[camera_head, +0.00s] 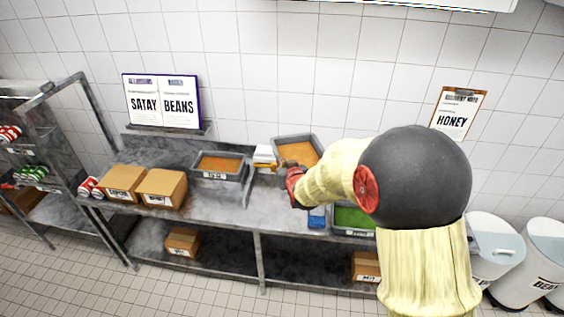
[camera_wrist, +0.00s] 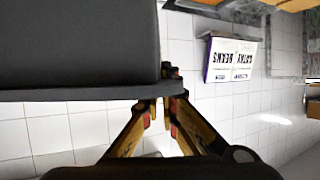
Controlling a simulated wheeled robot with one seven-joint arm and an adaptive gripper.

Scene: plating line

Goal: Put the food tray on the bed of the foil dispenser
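A grey food tray with orange food (camera_head: 300,152) is at the back of the counter, partly hidden behind my arm. My gripper (camera_head: 272,166) is at its left side. In the wrist view a dark tray wall and rim (camera_wrist: 80,94) fill the upper left, and the fingers (camera_wrist: 164,100) close on the end of the rim. Whether the tray hangs clear or touches the counter cannot be told. A white block-like item (camera_head: 264,154) shows just left of the tray; I cannot tell whether it belongs to the foil dispenser.
Another grey tray of orange food (camera_head: 218,181) stands on the counter to the left, beside two cardboard boxes (camera_head: 162,188). A tray with green contents (camera_head: 352,218) and a blue item (camera_head: 317,217) lie by my arm. The sign stand (camera_head: 163,102) is behind. White bins (camera_head: 497,250) stand right.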

